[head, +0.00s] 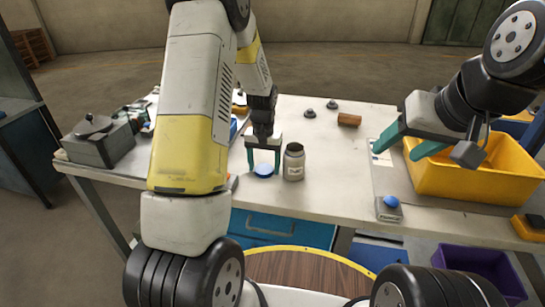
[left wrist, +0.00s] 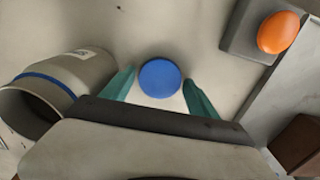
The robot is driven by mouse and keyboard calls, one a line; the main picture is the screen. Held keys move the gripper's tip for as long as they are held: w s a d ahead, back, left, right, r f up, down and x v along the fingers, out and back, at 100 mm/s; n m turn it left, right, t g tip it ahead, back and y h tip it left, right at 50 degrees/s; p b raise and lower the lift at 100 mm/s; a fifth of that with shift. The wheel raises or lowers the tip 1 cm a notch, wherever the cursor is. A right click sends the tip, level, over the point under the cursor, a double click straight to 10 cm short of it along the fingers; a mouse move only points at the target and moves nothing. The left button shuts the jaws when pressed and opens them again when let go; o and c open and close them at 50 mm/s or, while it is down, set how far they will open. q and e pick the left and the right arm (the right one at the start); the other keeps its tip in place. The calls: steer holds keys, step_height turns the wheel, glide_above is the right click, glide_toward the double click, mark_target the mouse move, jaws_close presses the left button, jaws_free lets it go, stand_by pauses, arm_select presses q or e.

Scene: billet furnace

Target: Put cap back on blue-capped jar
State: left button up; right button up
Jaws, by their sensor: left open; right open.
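The blue cap (head: 264,171) lies on the workbench between the fingertips of my left gripper (head: 263,168). In the left wrist view the cap (left wrist: 159,78) shows as a blue disc between the two green fingertips (left wrist: 160,92), with a gap on each side. My left gripper is open and points down. The jar (head: 294,164) stands upright and uncapped just right of the left gripper. In the left wrist view the grey jar (left wrist: 62,88) has an open dark mouth and a blue band. My right gripper (head: 405,145) is open and empty, near the yellow bin.
The yellow bin (head: 455,178) stands at the right. A box with a blue button (head: 390,207) is near the front edge. A brown block (head: 349,120) and dark knobs (head: 321,106) lie farther back. In the left wrist view an orange button (left wrist: 278,32) sits on a grey box.

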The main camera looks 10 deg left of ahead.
mark_target(264, 171)
arm_select(q)
steer(key=c, duration=1.1)
steer(key=shift+r, duration=0.1)
steer(key=shift+r, duration=0.45)
steer(key=r, duration=0.1)
steer(key=s+r, duration=0.1)
steer(key=shift+d+r, duration=0.1)
steer(key=shift+r, duration=0.25)
steer(key=s+d+r, duration=0.1)
steer(key=s+d, duration=0.1)
steer(key=s, duration=1.2)
steer(key=shift+s+d+r, duration=0.15)
steer(key=shift+s+d, duration=0.2)
steer(key=shift+d, duration=0.05)
